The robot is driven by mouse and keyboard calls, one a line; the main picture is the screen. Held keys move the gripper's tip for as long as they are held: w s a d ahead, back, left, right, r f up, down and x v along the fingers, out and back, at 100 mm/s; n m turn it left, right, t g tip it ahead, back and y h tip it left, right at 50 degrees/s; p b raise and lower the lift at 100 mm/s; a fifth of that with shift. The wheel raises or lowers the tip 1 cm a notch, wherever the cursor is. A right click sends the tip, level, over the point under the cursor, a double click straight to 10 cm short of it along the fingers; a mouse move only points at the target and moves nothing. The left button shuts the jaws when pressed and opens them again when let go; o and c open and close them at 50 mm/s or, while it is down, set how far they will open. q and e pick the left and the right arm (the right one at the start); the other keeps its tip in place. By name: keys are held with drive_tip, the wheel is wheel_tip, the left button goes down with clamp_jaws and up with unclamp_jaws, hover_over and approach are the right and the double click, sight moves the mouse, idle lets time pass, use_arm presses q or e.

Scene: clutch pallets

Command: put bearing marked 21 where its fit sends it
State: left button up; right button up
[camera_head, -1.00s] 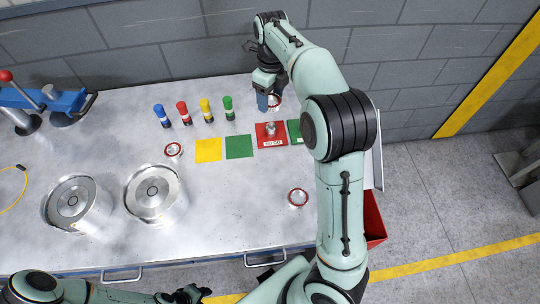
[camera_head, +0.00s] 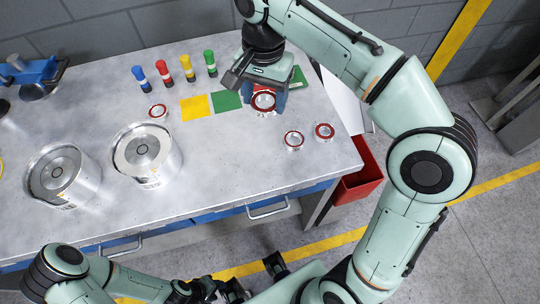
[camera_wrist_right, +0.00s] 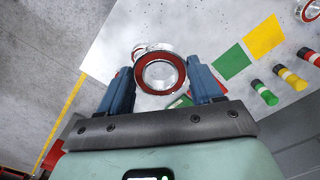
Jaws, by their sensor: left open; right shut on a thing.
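My right gripper (camera_head: 264,98) is shut on a bearing (camera_head: 263,103) with a red ring, held over the table. In the right wrist view this bearing (camera_wrist_right: 160,73) sits between the two blue fingers, its open ring facing the camera. No number is readable on it. Two similar bearings lie on the table to the right, one nearer (camera_head: 294,141) and one further right (camera_head: 324,132). Another bearing (camera_head: 158,112) lies left of the yellow square (camera_head: 195,107). The green square (camera_head: 228,101) is beside it. My left gripper (camera_head: 206,289) is open and low, off the table.
Blue, red, yellow and green banded pegs (camera_head: 174,73) stand at the back. Two metal housings (camera_head: 148,155) stand at the left. A red bin (camera_head: 360,175) hangs past the right edge. A blue tool (camera_head: 35,75) is at the back left. The front middle table is clear.

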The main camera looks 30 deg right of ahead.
drive_tip(key=b, duration=0.3)
hover_over(266, 153)
wheel_tip(266, 153, down, 14)
drive_tip(key=shift+w+f, duration=0.1)
drive_tip(key=shift+f, duration=0.05)
use_arm(q)
drive_tip(key=shift+s+f+b, duration=0.2)
drive_tip(key=shift+s+f, duration=0.05)
drive_tip(key=shift+f, duration=0.55)
drive_tip(key=shift+s+f+b, duration=0.25)
drive_tip(key=shift+f, duration=0.55)
drive_tip(key=shift+s+f+b, duration=0.2)
drive_tip(key=shift+s+f, duration=0.05)
drive_tip(key=shift+f, duration=0.55)
use_arm(e)
drive_tip(key=shift+f, duration=2.65)
drive_tip(key=shift+f, duration=0.1)
drive_tip(key=o, duration=1.3)
use_arm(q)
drive_tip(key=shift+w+r+p, duration=0.2)
drive_tip(key=shift+r+p, duration=0.45)
drive_tip(key=shift+w+r+p, duration=0.15)
drive_tip(key=shift+r+p, duration=0.45)
use_arm(e)
wheel_tip(266, 153, up, 12)
drive_tip(key=shift+w+d+r, duration=0.1)
drive_tip(key=shift+d+r, duration=0.05)
use_arm(q)
drive_tip(key=shift+s, duration=0.1)
